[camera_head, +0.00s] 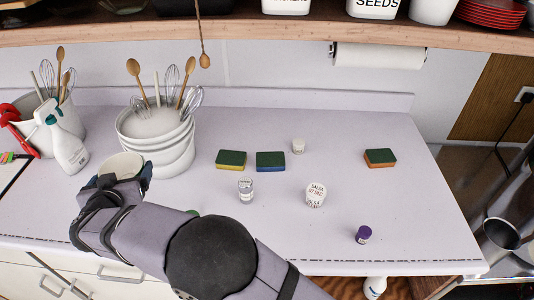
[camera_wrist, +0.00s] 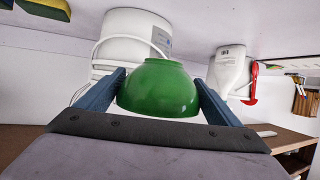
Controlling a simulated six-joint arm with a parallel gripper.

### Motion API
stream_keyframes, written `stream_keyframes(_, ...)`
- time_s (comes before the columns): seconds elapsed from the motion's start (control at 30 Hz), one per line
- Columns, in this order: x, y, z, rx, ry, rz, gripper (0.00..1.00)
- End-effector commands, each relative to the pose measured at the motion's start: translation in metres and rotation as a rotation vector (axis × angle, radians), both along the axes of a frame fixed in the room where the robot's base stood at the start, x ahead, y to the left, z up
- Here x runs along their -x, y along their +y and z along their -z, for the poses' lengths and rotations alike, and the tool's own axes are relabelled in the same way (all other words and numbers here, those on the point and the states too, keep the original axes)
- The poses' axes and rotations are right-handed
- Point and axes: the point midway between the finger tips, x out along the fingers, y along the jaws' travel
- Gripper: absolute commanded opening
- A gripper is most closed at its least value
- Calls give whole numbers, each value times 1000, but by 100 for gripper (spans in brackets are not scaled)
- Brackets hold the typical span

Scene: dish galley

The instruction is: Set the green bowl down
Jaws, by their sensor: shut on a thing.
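The green bowl (camera_wrist: 158,90) is between the two blue fingers of my gripper (camera_wrist: 160,77) in the wrist view, and the gripper is shut on it. In the head view a round pale opening (camera_head: 122,164), which seems to be the bowl's inside, shows at my gripper (camera_head: 124,174) on the left of the counter. My arm and gripper hide most of the bowl there. The bowl is just in front of the stacked white tubs. I cannot tell whether its base touches the counter or is above it.
White tubs (camera_head: 160,160) with whisks and spoons stand behind my gripper; a spray bottle (camera_head: 66,145) is to its left. Sponges (camera_head: 231,160), small jars (camera_head: 246,190) and a purple-capped jar (camera_head: 363,235) stand to the right. A green bit (camera_head: 193,212) shows behind my arm.

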Motion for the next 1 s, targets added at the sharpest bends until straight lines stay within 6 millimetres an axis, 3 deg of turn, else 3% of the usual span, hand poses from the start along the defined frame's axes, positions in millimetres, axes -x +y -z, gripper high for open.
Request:
stream_keyframes(0.1,0,1,-30,-9,-4,1,55)
stream_keyframes(0.4,-1,-1,-90,-6,-3,3,55)
stream_keyframes(0.57,-32,-25,-85,-1,-5,74,55)
stream_keyframes(0.77,-75,-66,-86,-3,-12,183,55)
stream_keyframes(1.0,-143,-152,-87,-3,-18,386,55)
